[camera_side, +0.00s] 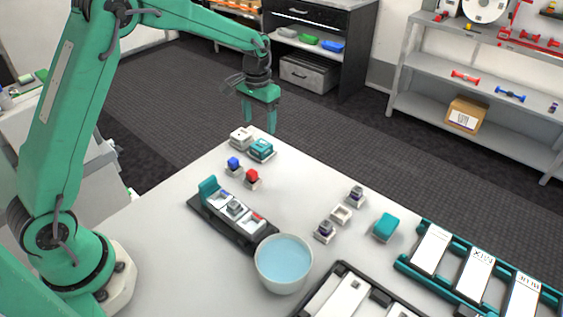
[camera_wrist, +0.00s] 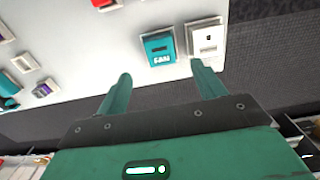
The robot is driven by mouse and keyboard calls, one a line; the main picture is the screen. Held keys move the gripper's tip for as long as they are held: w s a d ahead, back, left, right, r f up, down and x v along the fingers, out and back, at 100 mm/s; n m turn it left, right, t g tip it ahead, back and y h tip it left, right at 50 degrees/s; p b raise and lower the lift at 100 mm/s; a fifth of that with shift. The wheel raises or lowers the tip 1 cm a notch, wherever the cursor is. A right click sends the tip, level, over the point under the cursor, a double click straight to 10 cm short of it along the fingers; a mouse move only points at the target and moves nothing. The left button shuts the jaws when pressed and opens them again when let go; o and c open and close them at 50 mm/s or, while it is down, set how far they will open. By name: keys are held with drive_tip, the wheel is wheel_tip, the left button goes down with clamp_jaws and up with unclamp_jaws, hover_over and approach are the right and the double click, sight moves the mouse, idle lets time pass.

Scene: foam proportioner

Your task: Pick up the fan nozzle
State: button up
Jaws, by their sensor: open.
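A teal block with short white lettering (camera_wrist: 158,48) sits in a white holder at the table's far corner; it also shows in the side view (camera_side: 261,151). My gripper (camera_side: 259,122) is open and empty, pointing down above the far corner. In the wrist view my gripper (camera_wrist: 160,72) has its fingers apart, with the teal block beyond the gap.
Blue (camera_side: 233,163) and red (camera_side: 252,176) pieces stand nearer on the table. A dark tray (camera_side: 262,244) holds several small parts beside a bowl of blue liquid (camera_side: 284,264). Another teal block (camera_side: 387,225) and a teal rack (camera_side: 408,262) are at right.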

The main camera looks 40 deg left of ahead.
sight(260, 145)
drive_tip(key=shift+f, duration=0.1)
drive_tip(key=shift+f, duration=1.25)
drive_tip(key=shift+f, duration=0.1)
drive_tip(key=shift+s+f, duration=0.1)
drive_tip(key=shift+f, duration=2.4)
drive_tip(key=shift+c, duration=0.2)
drive_tip(key=c, duration=1)
